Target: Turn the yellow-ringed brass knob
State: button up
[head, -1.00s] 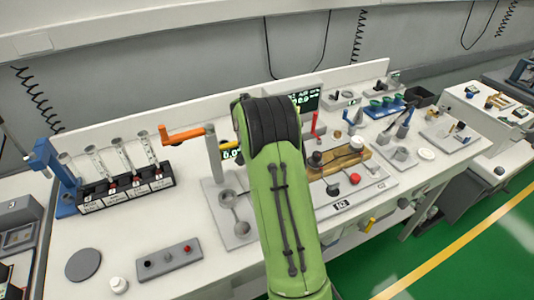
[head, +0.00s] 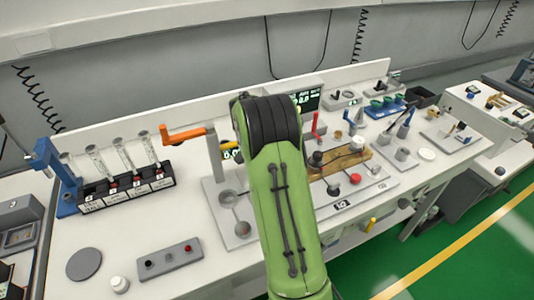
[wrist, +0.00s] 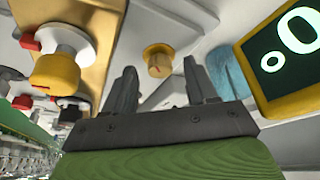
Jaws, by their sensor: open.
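In the wrist view, a small brass-coloured knob (wrist: 159,66) with a yellow rim and a red mark sits on a pale grey surface. It appears between and beyond the tips of my gripper (wrist: 157,72). The two dark fingers are apart and nothing is held between them. A gap seems to remain between the fingers and the knob; I see no contact. In the head view my green arm reaches over the bench, and both my gripper and this knob are hidden behind it.
In the wrist view, a larger brass-faced knob (wrist: 55,74) with a white collar and red tab is at left. A yellow-framed display (wrist: 285,50) is close at right, beside a blue object (wrist: 228,72). In the head view, an orange crank (head: 185,135) stands left of my arm.

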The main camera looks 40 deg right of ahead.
jog(key=p+v, duration=0.2)
jog(key=v, duration=1.3)
jog(key=shift+p, duration=0.4)
jog(key=s+a+r+n+t+y, duration=0.1)
jog(key=s+a+r+n, duration=0.3)
jog(key=s+a, duration=0.3)
jog(key=s+a+r+n+t+y, duration=0.1)
jog(key=s+a+r+n+t, duration=0.2)
jog(key=a, duration=0.5)
jog(key=s+a+n+y, duration=0.1)
jog(key=s+a+n, duration=0.2)
jog(key=s, duration=0.3)
jog(key=s+a+f+n+y+p, duration=0.1)
jog(key=s+a+n, duration=0.2)
jog(key=s+a, duration=0.2)
jog(key=s, duration=0.2)
jog(key=shift+s+a+f+n, duration=0.25)
jog(key=shift+s+f+n, duration=0.05)
jog(key=shift+s+n, duration=0.1)
dwell(0.6)
